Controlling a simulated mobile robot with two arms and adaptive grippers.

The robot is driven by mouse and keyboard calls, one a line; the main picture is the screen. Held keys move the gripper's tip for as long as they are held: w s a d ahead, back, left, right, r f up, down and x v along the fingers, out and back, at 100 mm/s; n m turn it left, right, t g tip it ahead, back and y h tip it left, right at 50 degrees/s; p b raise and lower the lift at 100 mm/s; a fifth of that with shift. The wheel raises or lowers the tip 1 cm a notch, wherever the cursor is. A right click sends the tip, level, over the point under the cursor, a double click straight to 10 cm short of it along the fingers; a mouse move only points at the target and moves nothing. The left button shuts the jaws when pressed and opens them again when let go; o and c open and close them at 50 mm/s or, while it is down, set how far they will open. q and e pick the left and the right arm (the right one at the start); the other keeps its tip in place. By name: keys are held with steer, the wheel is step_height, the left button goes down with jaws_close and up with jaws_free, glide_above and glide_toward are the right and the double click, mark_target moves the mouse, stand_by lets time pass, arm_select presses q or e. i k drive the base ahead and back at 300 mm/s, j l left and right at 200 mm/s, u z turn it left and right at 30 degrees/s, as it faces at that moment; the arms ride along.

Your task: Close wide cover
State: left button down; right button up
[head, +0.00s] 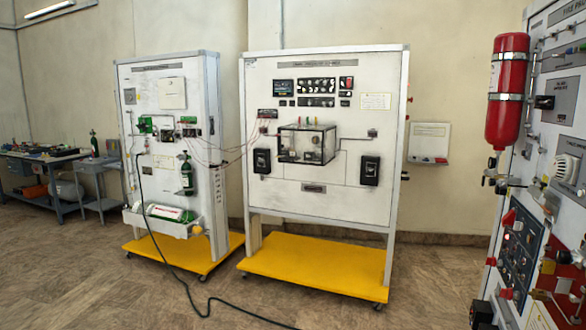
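The oxygen trainer seems to be the left white panel (172,118) with green cylinders, on a yellow wheeled base. A pale square plate (172,92) sits at its upper part, and a wide white trough (150,222) runs along its lower part. A second, wider white panel (350,190) carries a clear box with dark edges (307,144). I cannot tell which part is the wide cover, or whether it is open or shut. Neither of my grippers is in view.
A panel with a red cylinder (507,90) stands close on the right. A black cable (180,280) lies across the floor before the left panel. A workbench (50,175) is at the far left. The floor (420,285) between the wide panel and the right panel looks clear.

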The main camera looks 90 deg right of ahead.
mark_target(534, 190)
steer(key=j+z, duration=0.15)
steer(key=z, duration=4.55)
steer(key=i+j+z, duration=0.15)
steer(key=j+z, duration=0.25)
steer(key=j, duration=0.15)
steer(key=j+z, duration=0.35)
steer(key=j, duration=0.15)
steer(key=j+z, duration=0.4)
steer(key=j, duration=0.2)
